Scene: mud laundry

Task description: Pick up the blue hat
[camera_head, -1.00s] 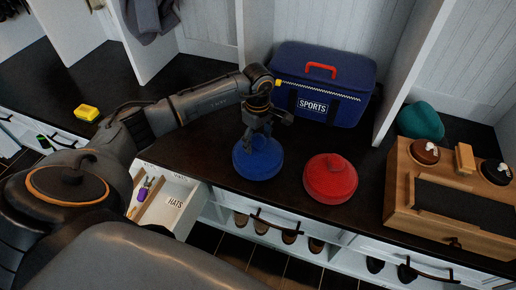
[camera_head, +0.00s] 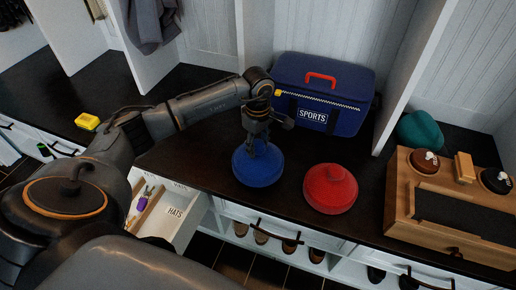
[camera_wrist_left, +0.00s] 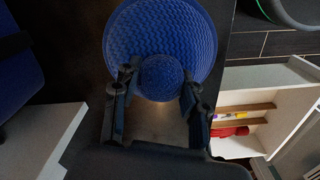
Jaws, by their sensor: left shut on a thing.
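The blue hat (camera_head: 258,168) is a round knitted hat with a pompom on top, on the dark countertop just in front of the sports bag. My left gripper (camera_head: 257,142) comes down on it from above and is shut on its pompom. In the left wrist view the two fingers (camera_wrist_left: 156,95) sit on either side of the blue pompom, with the hat (camera_wrist_left: 165,28) spread out beyond it. Whether the hat's underside touches the counter is hard to tell. My right gripper is not in view.
A red hat (camera_head: 330,188) lies just right of the blue one. A blue sports bag (camera_head: 325,95) stands behind. A wooden box (camera_head: 450,205) and a teal hat (camera_head: 419,130) are at the right. An open drawer labelled HATS (camera_head: 178,213) juts out below the counter.

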